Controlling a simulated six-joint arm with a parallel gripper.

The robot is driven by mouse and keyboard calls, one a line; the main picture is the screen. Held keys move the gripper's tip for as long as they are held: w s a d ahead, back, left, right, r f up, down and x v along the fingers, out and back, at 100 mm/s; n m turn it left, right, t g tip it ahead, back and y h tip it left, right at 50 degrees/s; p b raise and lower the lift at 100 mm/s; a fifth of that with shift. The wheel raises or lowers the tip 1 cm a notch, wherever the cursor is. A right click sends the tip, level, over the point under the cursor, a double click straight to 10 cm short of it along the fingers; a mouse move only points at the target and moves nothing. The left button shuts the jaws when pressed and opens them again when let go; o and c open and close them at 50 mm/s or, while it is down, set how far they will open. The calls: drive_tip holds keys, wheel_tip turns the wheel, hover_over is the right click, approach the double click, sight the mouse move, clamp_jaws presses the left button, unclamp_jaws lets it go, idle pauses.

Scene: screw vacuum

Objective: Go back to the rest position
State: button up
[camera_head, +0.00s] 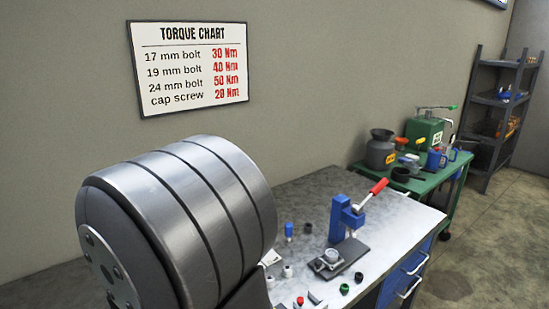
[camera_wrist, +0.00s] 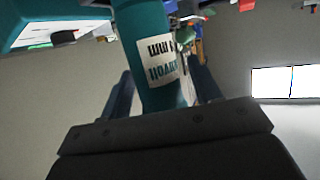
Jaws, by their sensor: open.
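My gripper (camera_wrist: 163,82) shows in the wrist view, open, with one dark finger on either side of a teal cylinder. The teal cylinder (camera_wrist: 143,25) carries a white label with upside-down print. I cannot tell whether it touches either finger or sits beyond them. My gripper does not show in the head view. Several small parts lie on the grey workbench (camera_head: 290,203) in the head view. A blue press (camera_head: 340,222) with a red-ended lever stands there on a dark base.
A large grey metal cylinder, probably my arm, fills the head view's lower left and hides part of the bench. A green cart (camera_head: 435,183) with tools stands behind at the right, and a dark shelf (camera_head: 482,117) beyond it. Floor shows at the right.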

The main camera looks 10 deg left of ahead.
drive_tip(key=v, duration=1.2)
drive_tip(key=x, duration=1.1)
drive_tip(key=shift+s+a, duration=0.15)
drive_tip(key=shift+a, duration=0.2)
drive_tip(key=shift+a+f, duration=0.2)
drive_tip(key=shift+f, duration=0.55)
drive_tip(key=shift+r, duration=4.8)
